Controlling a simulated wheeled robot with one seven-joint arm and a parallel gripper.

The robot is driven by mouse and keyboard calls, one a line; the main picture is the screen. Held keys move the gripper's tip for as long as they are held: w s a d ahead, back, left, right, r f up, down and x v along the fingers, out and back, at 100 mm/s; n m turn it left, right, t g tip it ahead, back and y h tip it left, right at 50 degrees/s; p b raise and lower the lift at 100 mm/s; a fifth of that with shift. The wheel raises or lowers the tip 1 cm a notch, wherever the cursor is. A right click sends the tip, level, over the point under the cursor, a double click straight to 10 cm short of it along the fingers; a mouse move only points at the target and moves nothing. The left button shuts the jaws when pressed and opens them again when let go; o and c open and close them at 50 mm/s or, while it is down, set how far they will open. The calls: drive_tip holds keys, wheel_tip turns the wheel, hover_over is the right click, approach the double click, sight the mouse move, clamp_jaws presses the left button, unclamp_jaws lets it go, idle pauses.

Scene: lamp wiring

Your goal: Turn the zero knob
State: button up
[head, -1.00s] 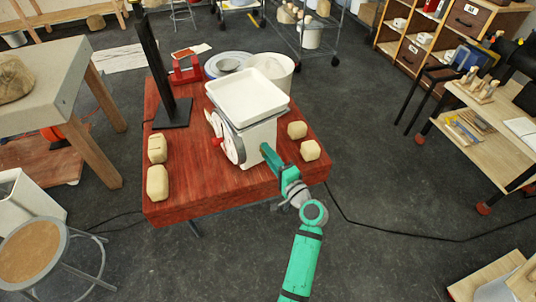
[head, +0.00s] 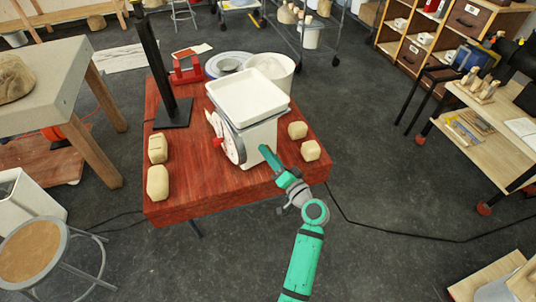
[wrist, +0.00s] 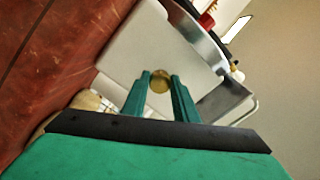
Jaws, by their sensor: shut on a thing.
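The white scale with a square pan (head: 248,95) stands on the red wooden table; its round dial (head: 233,143) faces left. In the wrist view, the scale's white side wall (wrist: 135,48) fills the upper middle. The zero knob (wrist: 160,78) is a small round brass-coloured knob on that wall. My green gripper (wrist: 160,86) has a finger on each side of the knob and is shut on it. In the head view, my gripper (head: 264,150) reaches the scale's near side and the knob is hidden.
Clay blocks (head: 297,130) sit right of the scale, and others (head: 158,183) lie at the table's left edge. A black upright stand (head: 173,112) is behind left. A white bucket (head: 272,68) stands behind the scale. The table's front middle (head: 215,190) is clear.

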drive_tip(key=shift+a, duration=0.1)
drive_tip(key=o, duration=1.1)
drive_tip(key=shift+c, duration=0.2)
drive_tip(key=v, duration=1.1)
